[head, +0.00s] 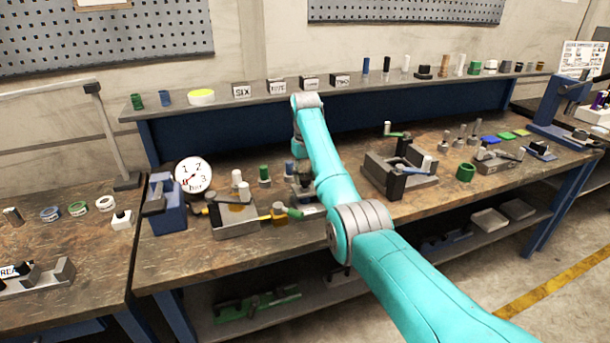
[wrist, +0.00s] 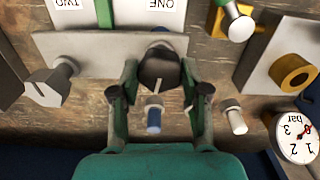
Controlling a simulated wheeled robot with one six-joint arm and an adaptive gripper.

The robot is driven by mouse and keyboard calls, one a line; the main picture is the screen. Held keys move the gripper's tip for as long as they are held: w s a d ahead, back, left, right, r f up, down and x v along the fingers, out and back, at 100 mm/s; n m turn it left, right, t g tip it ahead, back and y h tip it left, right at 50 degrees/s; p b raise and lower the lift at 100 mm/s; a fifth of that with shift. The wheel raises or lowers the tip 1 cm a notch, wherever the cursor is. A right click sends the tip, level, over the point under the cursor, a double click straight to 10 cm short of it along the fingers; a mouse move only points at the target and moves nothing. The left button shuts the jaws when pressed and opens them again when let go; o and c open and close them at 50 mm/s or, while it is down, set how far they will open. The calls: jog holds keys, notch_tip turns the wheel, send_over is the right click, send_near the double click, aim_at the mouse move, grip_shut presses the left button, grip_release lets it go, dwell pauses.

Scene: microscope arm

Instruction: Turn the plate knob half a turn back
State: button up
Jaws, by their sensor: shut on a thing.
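The plate knob (wrist: 158,66) is a dark round knob with a pale pointer line, on a grey plate (wrist: 90,48) in the wrist view. In the head view my gripper (head: 304,188) is low over the bench, and the held knob is hidden there.
A pressure gauge (head: 194,174) stands left on the bench (head: 170,255), with a grey block (head: 236,220) beside it. A grey fixture (head: 400,180) is to the right. A raised shelf (head: 220,103) runs behind.

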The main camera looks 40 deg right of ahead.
jog(key=shift+s+f+n, duration=0.1)
jog(key=shift+f+n, duration=0.2)
jog(key=shift+n, duration=0.5)
jog(key=o, duration=1.1)
jog(key=shift+o, duration=0.2)
jog(key=shift+r, duration=0.15)
